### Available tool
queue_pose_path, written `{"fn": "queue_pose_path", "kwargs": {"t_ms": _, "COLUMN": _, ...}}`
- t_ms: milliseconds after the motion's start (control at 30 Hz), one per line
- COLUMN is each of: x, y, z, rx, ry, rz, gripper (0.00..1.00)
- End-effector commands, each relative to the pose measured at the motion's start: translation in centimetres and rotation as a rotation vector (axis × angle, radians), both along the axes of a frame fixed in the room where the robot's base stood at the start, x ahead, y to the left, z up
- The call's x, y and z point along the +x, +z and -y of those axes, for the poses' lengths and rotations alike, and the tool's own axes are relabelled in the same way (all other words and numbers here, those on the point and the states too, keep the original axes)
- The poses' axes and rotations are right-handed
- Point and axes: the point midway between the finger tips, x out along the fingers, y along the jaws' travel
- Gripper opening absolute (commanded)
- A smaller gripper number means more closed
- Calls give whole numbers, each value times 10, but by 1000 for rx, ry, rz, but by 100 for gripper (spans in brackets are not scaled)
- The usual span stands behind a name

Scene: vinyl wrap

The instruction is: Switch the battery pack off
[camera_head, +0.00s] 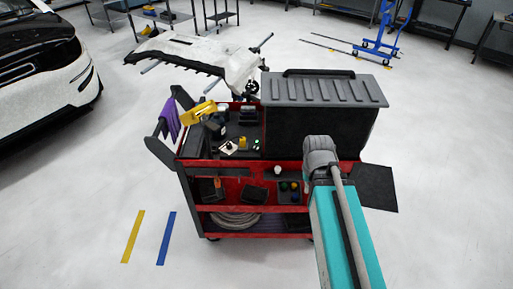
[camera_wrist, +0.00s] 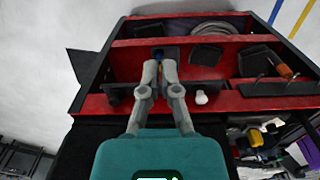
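I cannot pick out the battery pack or its switch with certainty. A large dark box (camera_head: 310,130) with a ribbed grey lid stands on the right of the tool cart (camera_head: 235,163). In the wrist view my gripper (camera_wrist: 159,70) reaches over the cart's red front edge (camera_wrist: 235,103). Its two grey fingers lie close together, with a narrow strip of colour between the tips. No held object is clear. In the head view my arm crosses in front of the box, and the fingers are hidden behind it.
Small tools and a yellow item (camera_head: 243,143) crowd the cart top's left part. A white knob-like thing (camera_wrist: 201,97) lies just right of my fingers in the wrist view. Lower shelves hold trays and a coiled hose (camera_head: 235,219). A white car (camera_head: 45,60) stands at left; the floor is open.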

Motion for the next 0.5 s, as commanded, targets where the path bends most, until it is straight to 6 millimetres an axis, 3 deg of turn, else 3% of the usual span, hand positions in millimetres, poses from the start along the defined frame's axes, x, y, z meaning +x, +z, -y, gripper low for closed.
{"fn": "queue_pose_path", "kwargs": {"t_ms": 267, "x": 35, "y": 1, "z": -17, "rx": -93, "ry": -78, "rz": 36, "gripper": 0}}
{"fn": "queue_pose_path", "kwargs": {"t_ms": 500, "x": 78, "y": 6, "z": -45, "rx": -211, "ry": -189, "rz": 119, "gripper": 0}}
